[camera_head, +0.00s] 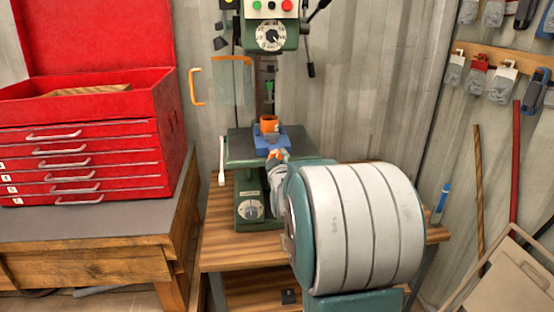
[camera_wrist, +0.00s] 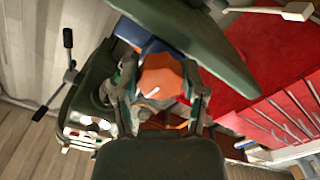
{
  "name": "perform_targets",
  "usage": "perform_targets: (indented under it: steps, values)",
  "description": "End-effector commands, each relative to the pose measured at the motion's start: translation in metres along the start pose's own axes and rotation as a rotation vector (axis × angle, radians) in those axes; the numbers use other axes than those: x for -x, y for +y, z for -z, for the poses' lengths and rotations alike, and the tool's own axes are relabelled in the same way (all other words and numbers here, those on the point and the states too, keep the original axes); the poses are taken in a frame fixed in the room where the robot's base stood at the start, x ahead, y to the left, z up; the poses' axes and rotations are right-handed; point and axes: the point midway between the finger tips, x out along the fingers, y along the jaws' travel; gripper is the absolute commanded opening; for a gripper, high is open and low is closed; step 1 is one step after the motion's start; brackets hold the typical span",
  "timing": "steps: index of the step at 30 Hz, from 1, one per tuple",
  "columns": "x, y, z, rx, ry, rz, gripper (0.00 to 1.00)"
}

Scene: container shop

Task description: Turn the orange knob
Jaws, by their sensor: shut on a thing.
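The orange knob (camera_wrist: 160,78) shows in the wrist view between the two fingers of my gripper (camera_wrist: 158,92), which is shut on it. The knob is at the near side of a blue block (camera_head: 270,139), which sits on the dark green drill press table (camera_head: 240,146). An orange cylinder (camera_head: 268,124) stands upright on top of the block. In the head view my gripper (camera_head: 277,156) reaches the block's front, and only a little orange shows between the fingers. My arm hides part of the space below. A white mark shows on the knob's face in the wrist view.
The drill press head (camera_head: 268,37), with its dial and levers, hangs above the block. A red tool chest (camera_head: 85,150) stands on a wooden bench at left. A wooden table (camera_head: 230,250) carries the press. Tools hang on the right wall.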

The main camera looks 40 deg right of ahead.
Motion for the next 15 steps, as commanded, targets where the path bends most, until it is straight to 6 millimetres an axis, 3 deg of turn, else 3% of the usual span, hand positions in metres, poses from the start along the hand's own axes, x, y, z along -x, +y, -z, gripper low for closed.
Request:
perform_targets:
  steps: [15]
  values:
    - [0.0001, -0.0008, 0.0021, -0.456, 0.004, 0.003, 0.07]
